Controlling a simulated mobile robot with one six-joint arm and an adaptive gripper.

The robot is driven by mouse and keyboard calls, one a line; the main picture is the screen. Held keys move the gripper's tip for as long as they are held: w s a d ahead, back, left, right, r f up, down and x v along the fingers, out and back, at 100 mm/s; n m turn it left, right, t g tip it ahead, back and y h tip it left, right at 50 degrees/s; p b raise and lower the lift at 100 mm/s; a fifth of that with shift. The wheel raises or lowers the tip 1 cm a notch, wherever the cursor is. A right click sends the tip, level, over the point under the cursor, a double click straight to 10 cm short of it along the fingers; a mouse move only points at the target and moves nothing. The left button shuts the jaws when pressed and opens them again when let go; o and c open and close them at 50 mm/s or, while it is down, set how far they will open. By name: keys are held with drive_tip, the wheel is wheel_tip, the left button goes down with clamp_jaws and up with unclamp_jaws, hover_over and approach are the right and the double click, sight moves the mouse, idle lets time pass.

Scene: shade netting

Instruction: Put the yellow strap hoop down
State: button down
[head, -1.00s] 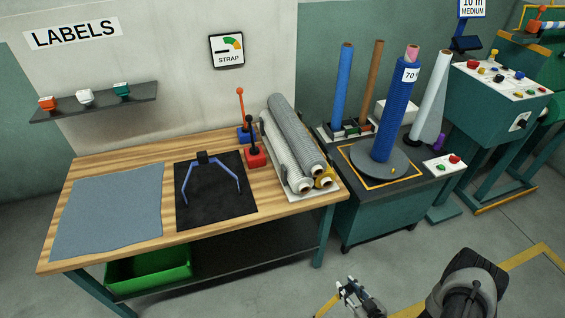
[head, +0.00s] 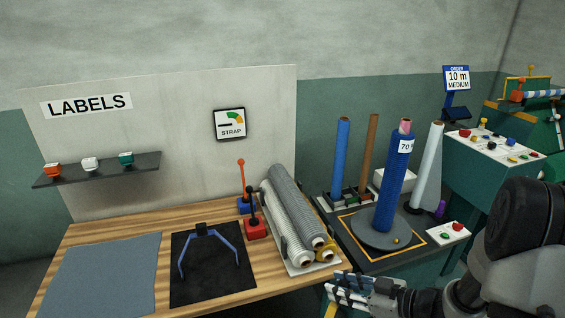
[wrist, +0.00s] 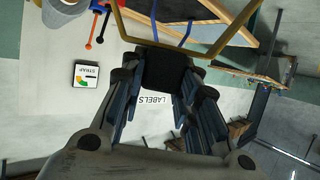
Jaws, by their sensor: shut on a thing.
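My gripper (head: 345,288) is low at the right of the bench front in the head view. In the wrist view my gripper (wrist: 163,85) is shut on the black block (wrist: 162,66) of the yellow strap hoop (wrist: 228,38). The hoop's yellow band curves away beyond the fingers, and part of it is cut off by the frame edge. The hoop is held in the air. In the head view I cannot clearly make out the hoop. A blue strap hoop with a black block (head: 201,230) lies on the black mat (head: 212,290) on the bench.
A grey-blue sheet (head: 95,278) lies left of the mat. Red and blue lever boxes (head: 256,229) and grey mesh rolls (head: 290,215) stand to its right. A turntable (head: 365,232) with a blue roll (head: 393,190) is farther right. A label shelf (head: 95,170) is on the wall.

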drive_tip(key=shift+s+a+r, duration=0.15)
drive_tip(key=shift+a+r, duration=0.15)
drive_tip(key=shift+r, duration=0.3)
drive_tip(key=shift+a+r, duration=0.1)
drive_tip(key=shift+r, duration=0.15)
drive_tip(key=w+r+m+t+h, duration=0.5)
drive_tip(key=w+r+m+h, duration=0.5)
drive_tip(key=r, duration=0.2)
drive_tip(key=shift+w+r+m+t+h, duration=0.2)
drive_tip(key=shift+r+m+t+h, duration=0.1)
drive_tip(key=shift+h, duration=0.1)
